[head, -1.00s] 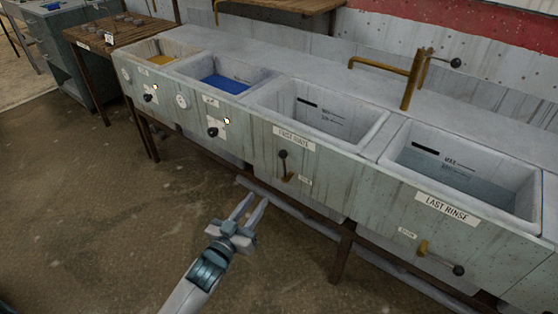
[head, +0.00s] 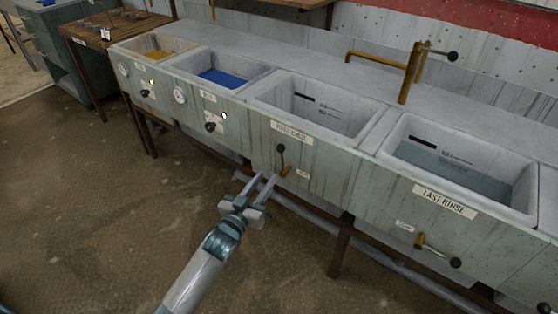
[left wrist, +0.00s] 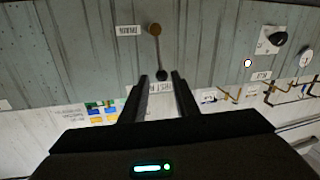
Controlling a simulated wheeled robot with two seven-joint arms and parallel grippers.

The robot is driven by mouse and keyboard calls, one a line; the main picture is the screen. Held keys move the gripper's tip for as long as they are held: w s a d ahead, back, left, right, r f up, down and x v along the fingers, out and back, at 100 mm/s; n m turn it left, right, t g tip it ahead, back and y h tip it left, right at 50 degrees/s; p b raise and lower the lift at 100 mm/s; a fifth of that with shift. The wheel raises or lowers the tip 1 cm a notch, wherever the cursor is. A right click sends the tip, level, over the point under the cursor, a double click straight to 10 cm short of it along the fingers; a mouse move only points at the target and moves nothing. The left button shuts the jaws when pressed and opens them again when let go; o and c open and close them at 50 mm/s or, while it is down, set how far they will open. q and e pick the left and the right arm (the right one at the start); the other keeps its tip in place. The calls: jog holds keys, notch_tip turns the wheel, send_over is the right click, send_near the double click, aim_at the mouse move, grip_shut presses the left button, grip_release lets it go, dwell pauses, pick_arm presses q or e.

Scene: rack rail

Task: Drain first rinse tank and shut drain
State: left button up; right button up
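The first rinse tank (head: 322,108) shows bare grey inner walls with level marks; I see no water surface in it. Below its label (head: 292,133) is a brass drain valve (head: 286,171) whose lever stands upright, with a black knob (head: 281,149) on top. My left gripper (head: 256,177) is open and empty, just in front of and below the lever. In the left wrist view, which looks upside down, the knob (left wrist: 162,75) appears between the open fingertips (left wrist: 160,79); I cannot tell whether they touch it. My right gripper is not in view.
The last rinse tank (head: 513,207) at right holds grey-blue water; its drain lever (head: 436,251) points sideways. A brass tap (head: 408,75) stands behind. Yellow (head: 158,54) and blue (head: 221,76) baths are at left. Pipes and legs run below; the floor in front is clear.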

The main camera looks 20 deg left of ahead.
aim_at(281, 157)
pick_arm(q)
jog(key=w, duration=0.3)
jog(key=w+d, duration=0.1)
jog(key=w, duration=0.4)
jog(key=shift+w+d, duration=0.15)
jog(key=shift+w, duration=0.2)
jog(key=shift+w+d, duration=0.1)
jog(key=shift+w, duration=0.8)
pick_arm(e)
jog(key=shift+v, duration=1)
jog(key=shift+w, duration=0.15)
pick_arm(q)
grip_shut()
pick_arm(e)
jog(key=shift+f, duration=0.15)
